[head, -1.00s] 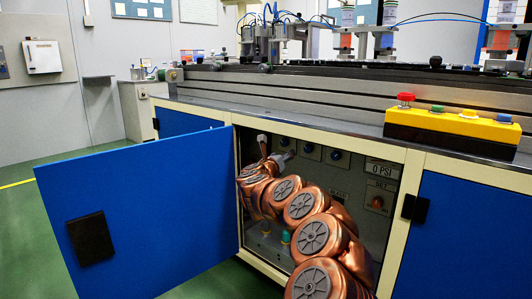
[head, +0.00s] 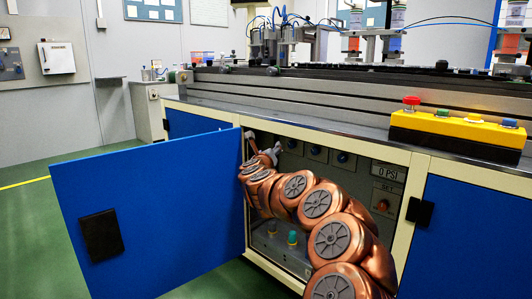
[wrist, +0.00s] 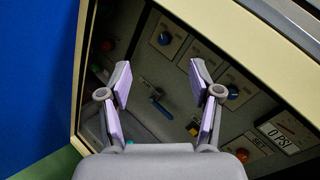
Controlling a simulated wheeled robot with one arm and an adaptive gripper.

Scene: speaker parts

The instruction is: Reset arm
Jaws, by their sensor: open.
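My copper-coloured arm reaches into the open cabinet under the workbench. My gripper (head: 263,148) is at the cabinet's upper left, near the door's hinge side; it looks small there and is partly hidden by my arm. In the wrist view my gripper (wrist: 158,88) is open, with its two purple-padded fingers apart and nothing between them. Beyond the fingers is the cabinet's inner panel, with a blue-handled lever (wrist: 157,97), blue knobs (wrist: 164,38), an orange knob (wrist: 231,92) and a gauge reading 0 PSI (wrist: 284,136). The lever shows between the fingers, apart from them.
The blue cabinet door (head: 150,215) stands swung open to the left. The cabinet's cream frame (head: 410,215) edges the opening around my arm. A yellow button box (head: 457,130) with a red button sits on the bench top. Green floor (head: 40,225) is clear at the left.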

